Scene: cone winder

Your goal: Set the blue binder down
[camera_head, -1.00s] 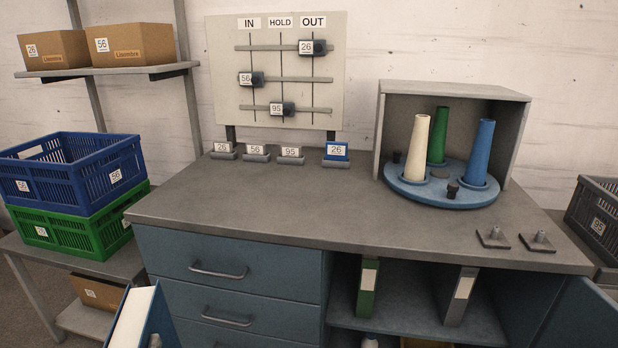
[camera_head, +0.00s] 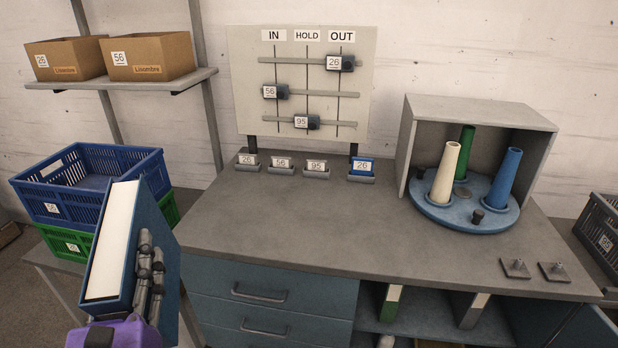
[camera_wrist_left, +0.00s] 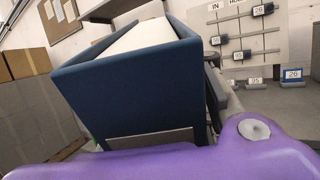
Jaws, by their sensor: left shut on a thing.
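The blue binder (camera_head: 141,240) is held upright and slightly tilted at the lower left of the head view, with its white page edges showing. My left gripper (camera_head: 150,270) is shut on it; dark fingers lie against its right side, above the purple wrist. In the left wrist view the blue binder (camera_wrist_left: 135,85) fills the middle, close to the camera. It is in the air in front of the crates and left of the worktop (camera_head: 300,215). My right gripper is in neither view.
A blue crate (camera_head: 60,212) on a green crate (camera_head: 65,242) stands behind the binder. A green binder (camera_head: 390,303) and a grey binder (camera_head: 470,311) stand on the shelf below. The worktop's left and middle are clear.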

